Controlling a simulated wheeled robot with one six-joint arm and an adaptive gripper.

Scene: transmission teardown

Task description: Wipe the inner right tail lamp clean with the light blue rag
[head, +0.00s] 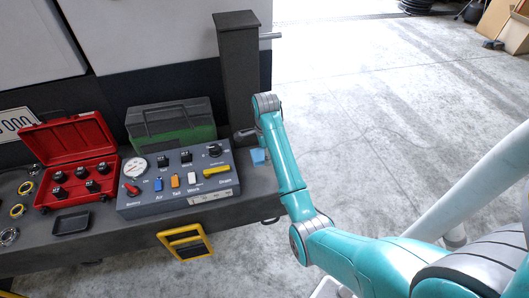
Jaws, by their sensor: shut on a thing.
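The light blue rag (258,156) shows as a small patch at the right end of the dark bench-like ledge, just right of the control panel. My gripper (249,139) is small and dark in the head view, at the foot of the dark post and directly above the rag. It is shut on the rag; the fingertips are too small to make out. I cannot tell whether the rag touches the ledge. I cannot pick out the inner right tail lamp in this view.
A grey control panel (180,182) with switches and a gauge stands left of my gripper. A red open case (68,143), a green-and-black toolbox (170,122) and a small black tray (71,223) share the ledge. A dark post (238,70) rises beside my arm. Concrete floor lies open at right.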

